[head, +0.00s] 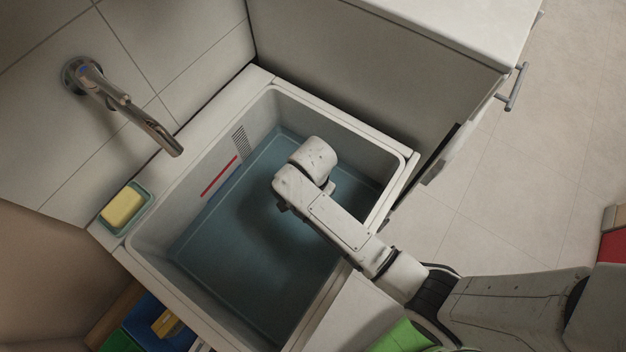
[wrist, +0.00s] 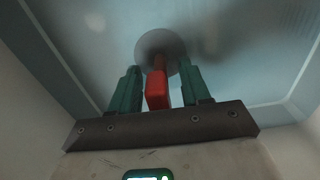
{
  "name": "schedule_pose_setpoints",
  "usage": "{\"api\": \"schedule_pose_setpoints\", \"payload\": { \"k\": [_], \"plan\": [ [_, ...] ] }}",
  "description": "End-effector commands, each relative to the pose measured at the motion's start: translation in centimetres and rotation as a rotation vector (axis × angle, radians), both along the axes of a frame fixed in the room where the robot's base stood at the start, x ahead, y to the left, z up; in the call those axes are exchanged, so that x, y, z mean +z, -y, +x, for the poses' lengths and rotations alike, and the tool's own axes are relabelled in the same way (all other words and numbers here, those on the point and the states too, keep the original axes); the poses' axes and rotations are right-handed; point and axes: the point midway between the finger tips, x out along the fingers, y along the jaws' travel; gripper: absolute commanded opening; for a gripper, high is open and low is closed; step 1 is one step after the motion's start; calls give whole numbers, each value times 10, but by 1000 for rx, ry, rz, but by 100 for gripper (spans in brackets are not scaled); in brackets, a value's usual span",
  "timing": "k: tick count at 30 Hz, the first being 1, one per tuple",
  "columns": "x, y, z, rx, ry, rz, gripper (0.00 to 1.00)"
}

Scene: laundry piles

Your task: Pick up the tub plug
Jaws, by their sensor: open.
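In the wrist view the tub plug shows as a red upright handle (wrist: 157,90) above a grey round disc (wrist: 146,44) on the tub's bottom. My gripper (wrist: 159,68) is open. Its two teal fingers stand on either side of the red handle, with a visible gap on each side. I cannot tell whether the handle is fully between the fingertips in depth. In the head view my arm reaches into the tub (head: 285,98), which holds bluish water (head: 235,260). The plug and my fingers are hidden there behind my arm.
A metal faucet (head: 125,102) juts over the tub's upper left. Yellow soap (head: 122,207) sits in a teal dish (head: 145,205) on the left rim. A white-topped cabinet (head: 470,25) borders the tub at upper right. The tub walls surround my arm; water to its left is clear.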

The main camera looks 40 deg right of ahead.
Motion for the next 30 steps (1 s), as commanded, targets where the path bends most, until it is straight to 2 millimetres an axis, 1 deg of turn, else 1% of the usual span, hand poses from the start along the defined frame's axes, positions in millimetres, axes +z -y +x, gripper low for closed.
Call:
{"api": "schedule_pose_setpoints", "payload": {
  "k": [3,8,23,30],
  "plan": [
    [-4,0,0,0,1,0,47],
    [-4,0,0,0,2,1,47],
    [-4,0,0,0,1,0,0],
    [-3,0,0,0,2,1,0]
  ]
}}
